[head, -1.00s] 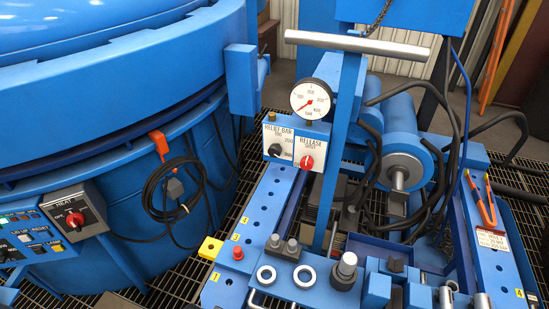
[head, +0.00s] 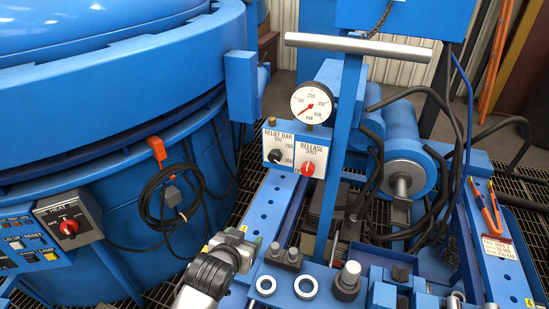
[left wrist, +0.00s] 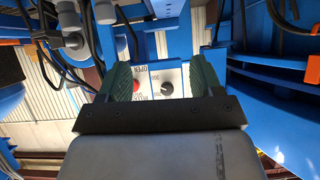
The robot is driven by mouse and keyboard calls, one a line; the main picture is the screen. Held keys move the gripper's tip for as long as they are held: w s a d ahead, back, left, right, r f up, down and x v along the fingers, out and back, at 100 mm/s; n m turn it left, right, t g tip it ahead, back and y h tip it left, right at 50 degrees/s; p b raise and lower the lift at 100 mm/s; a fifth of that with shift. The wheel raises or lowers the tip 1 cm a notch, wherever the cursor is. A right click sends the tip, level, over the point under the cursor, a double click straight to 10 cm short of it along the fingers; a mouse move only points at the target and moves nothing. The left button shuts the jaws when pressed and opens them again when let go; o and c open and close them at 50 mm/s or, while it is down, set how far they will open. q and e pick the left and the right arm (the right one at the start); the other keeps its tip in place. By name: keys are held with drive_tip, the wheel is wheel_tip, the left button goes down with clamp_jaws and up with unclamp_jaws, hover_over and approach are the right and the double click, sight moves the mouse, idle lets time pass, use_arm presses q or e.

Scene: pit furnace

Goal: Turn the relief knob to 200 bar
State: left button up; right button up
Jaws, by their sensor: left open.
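The relief knob (head: 275,156) is a small black knob on a white panel marked RELIEF BAR, with 200 and 300 printed at its right. Its exact pointer setting is too small to read. My left gripper (head: 246,242) is open and empty, below and short of the panel in the head view. My right gripper is not in view.
The red release knob (head: 309,169) sits close beside the relief knob. A round gauge (head: 311,103) stands above, its needle at the low end. A blue post (head: 341,150) with a grey crossbar (head: 357,46) rises at the right. A heater box (head: 69,222) is at the left.

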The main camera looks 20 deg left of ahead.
use_arm(q)
drive_tip(key=w+r+t, duration=0.3)
drive_tip(key=w+r, duration=0.1)
drive_tip(key=w, duration=0.3)
drive_tip(key=t, duration=0.3)
approach(274, 160)
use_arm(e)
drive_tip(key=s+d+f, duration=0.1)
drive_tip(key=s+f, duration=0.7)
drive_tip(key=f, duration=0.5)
use_arm(q)
drive_tip(key=w+b, duration=0.1)
drive_tip(key=w, duration=0.8)
drive_tip(key=shift+w, duration=0.3)
drive_tip(key=shift+w+r, duration=0.1)
drive_tip(key=shift+w, duration=0.6)
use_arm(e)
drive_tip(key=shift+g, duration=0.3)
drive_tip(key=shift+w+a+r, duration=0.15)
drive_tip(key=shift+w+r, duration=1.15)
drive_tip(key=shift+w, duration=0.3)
use_arm(q)
drive_tip(key=shift+c, duration=0.3)
drive_tip(key=c, duration=0.9)
